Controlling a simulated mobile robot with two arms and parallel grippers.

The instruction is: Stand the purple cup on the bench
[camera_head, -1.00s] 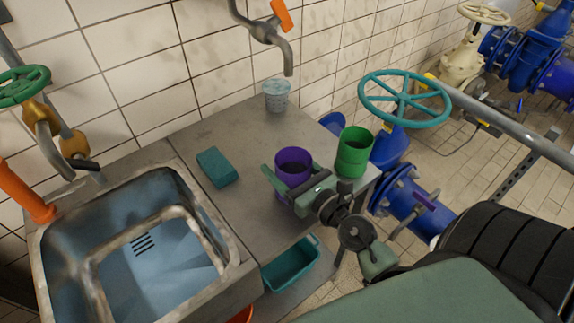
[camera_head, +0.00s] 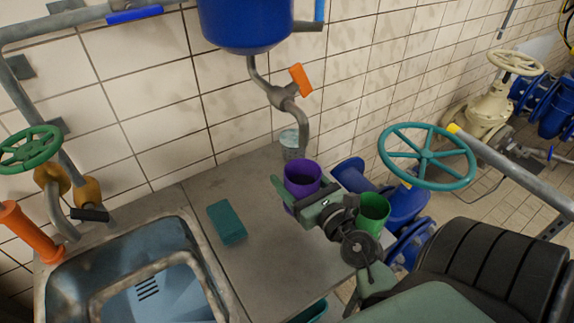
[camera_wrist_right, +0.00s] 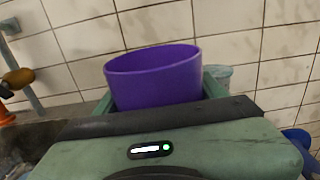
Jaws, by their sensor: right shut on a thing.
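The purple cup (camera_head: 302,172) is in my right gripper (camera_head: 301,192), upright or nearly so. The jaws are shut around it, a green finger showing at its left side. It appears held above the grey bench (camera_head: 268,270), though my gripper hides its base. In the right wrist view the purple cup (camera_wrist_right: 155,80) fills the space between the fingers, with tiled wall behind it. My left gripper is not in view.
A green cup (camera_head: 374,210) stands at the bench's right edge, close to my gripper. A pale speckled cup (camera_head: 290,143) is behind the purple cup. A teal sponge (camera_head: 227,223) lies left, beside the sink (camera_head: 150,285). A tap (camera_head: 290,92) hangs over the back. The bench's front middle is clear.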

